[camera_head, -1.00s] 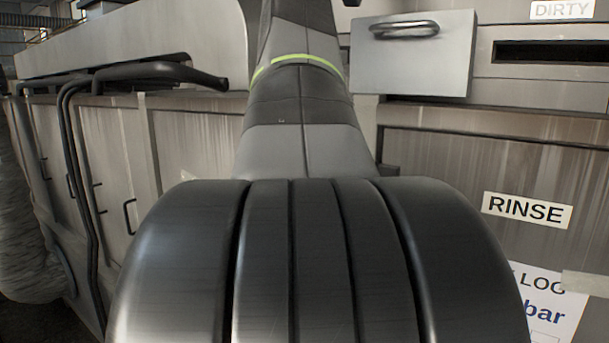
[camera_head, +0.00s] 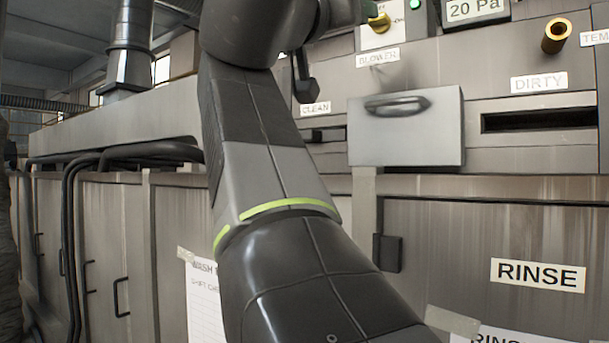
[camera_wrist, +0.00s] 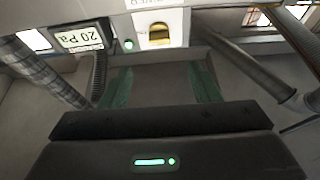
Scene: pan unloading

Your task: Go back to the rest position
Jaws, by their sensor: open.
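My arm rises through the middle of the head view, bending at a dark joint near the top. My gripper (camera_wrist: 160,78) shows in the wrist view as a wide dark body with a green status light. Its two greenish fingers stand apart, with nothing seen between them. In that view the gripper faces the upper part of a machine, which appears upside down. In the head view most of the gripper is hidden behind the arm or out of frame.
A metal drawer front (camera_head: 405,128) with a dark handle juts from the machine, right of my arm. A dark slot (camera_head: 540,118) lies under the DIRTY label (camera_head: 539,82). Dark pipes (camera_head: 70,200) run along the left cabinets.

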